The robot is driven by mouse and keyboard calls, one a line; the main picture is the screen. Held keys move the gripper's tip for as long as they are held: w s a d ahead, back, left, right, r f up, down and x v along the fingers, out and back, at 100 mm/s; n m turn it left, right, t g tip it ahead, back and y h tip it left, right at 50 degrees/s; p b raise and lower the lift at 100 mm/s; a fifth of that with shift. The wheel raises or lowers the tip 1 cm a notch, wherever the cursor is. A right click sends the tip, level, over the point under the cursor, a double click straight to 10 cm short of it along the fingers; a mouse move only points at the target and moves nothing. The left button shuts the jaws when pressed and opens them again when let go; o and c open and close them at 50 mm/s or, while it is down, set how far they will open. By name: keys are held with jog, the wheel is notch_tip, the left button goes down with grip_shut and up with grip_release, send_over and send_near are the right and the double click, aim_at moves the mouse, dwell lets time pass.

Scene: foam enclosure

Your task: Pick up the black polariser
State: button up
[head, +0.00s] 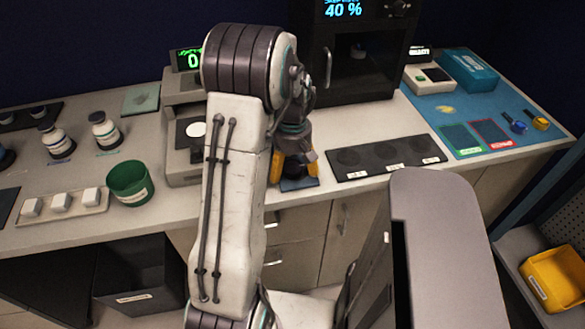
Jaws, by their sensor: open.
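My gripper (295,164) has orange fingers and points down at the front edge of the counter, just right of my arm. Its fingers are apart. A small dark piece (299,184) with a bluish edge lies on the counter directly below and between the fingertips. It may be the black polariser, but it is partly hidden by the gripper, and I cannot tell whether the fingers touch it. I see no other thing that I can name as the polariser.
A grey instrument (184,150) stands left of my arm, partly hidden. A black tray with round recesses (385,158) lies close right of the gripper. A black oven-like box (362,60) stands behind. A green cup (130,184) and white blocks are at left.

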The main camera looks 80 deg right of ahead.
jog(key=shift+c, duration=0.4)
jog(key=c, duration=1.2)
